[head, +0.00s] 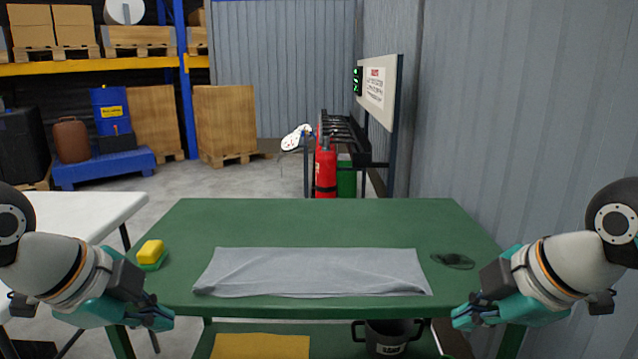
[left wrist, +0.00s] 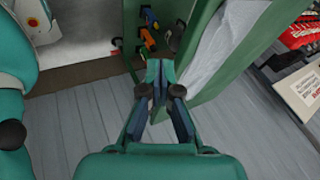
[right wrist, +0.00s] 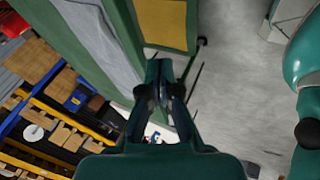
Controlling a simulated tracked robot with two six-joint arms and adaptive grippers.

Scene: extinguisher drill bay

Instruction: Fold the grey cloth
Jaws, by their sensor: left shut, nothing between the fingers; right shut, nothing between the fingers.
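The grey cloth (head: 318,272) lies on the green table (head: 330,215) as a wide, low strip along the front half, its near edge close to the table's front edge. It looks doubled over, with slight wrinkles. The cloth also shows in the left wrist view (left wrist: 215,40) and in the right wrist view (right wrist: 98,40). My left gripper (head: 165,318) is shut and empty off the table's front left corner, apart from the cloth. My right gripper (head: 462,318) is shut and empty by the front right corner, also apart from the cloth.
A yellow and green sponge (head: 150,254) lies at the table's left edge. A dark flat item (head: 453,261) lies right of the cloth. A white table (head: 85,215) stands at left. A yellow cloth (head: 262,346) and a dark bucket (head: 387,338) are below. The table's back half is clear.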

